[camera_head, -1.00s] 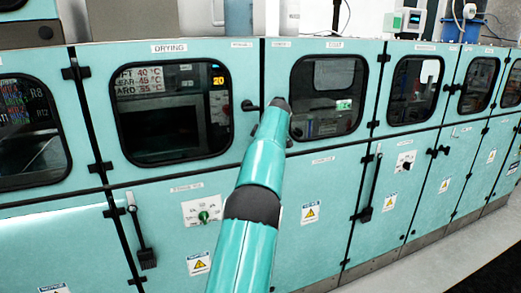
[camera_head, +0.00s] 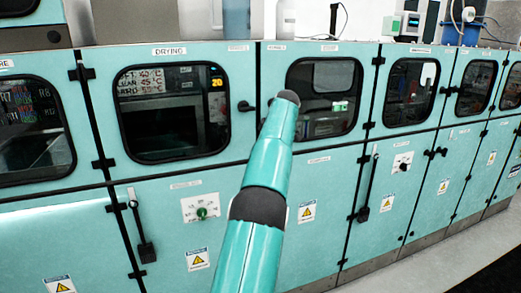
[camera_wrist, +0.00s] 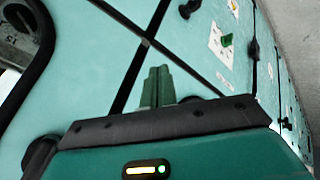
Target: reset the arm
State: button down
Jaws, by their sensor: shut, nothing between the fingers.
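My teal arm (camera_head: 268,165) reaches up from the bottom of the head view and ends in a dark rounded joint in front of the cabinets. My gripper is hidden behind the arm there. In the wrist view, my gripper (camera_wrist: 157,84) shows as two green fingers close together, shut and empty. They point toward the teal cabinet front (camera_wrist: 105,85), and I cannot tell how far off it is.
A row of teal cabinets (camera_head: 320,240) with dark windows spans the head view. The drying window (camera_head: 170,115) is left of my arm. Handles, a green knob (camera_head: 202,213) and a lever (camera_head: 141,230) stick out. Grey floor (camera_head: 455,250) is open at lower right.

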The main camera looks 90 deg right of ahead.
jog(key=r, duration=0.1)
jog(key=s+a+r, duration=0.1)
jog(key=s+r, duration=0.1)
jog(key=r, duration=0.1)
jog(key=shift+s+a+r, duration=0.1)
jog(key=shift+s+a, duration=0.1)
jog(key=shift+s, duration=0.05)
jog(key=shift+a, duration=0.1)
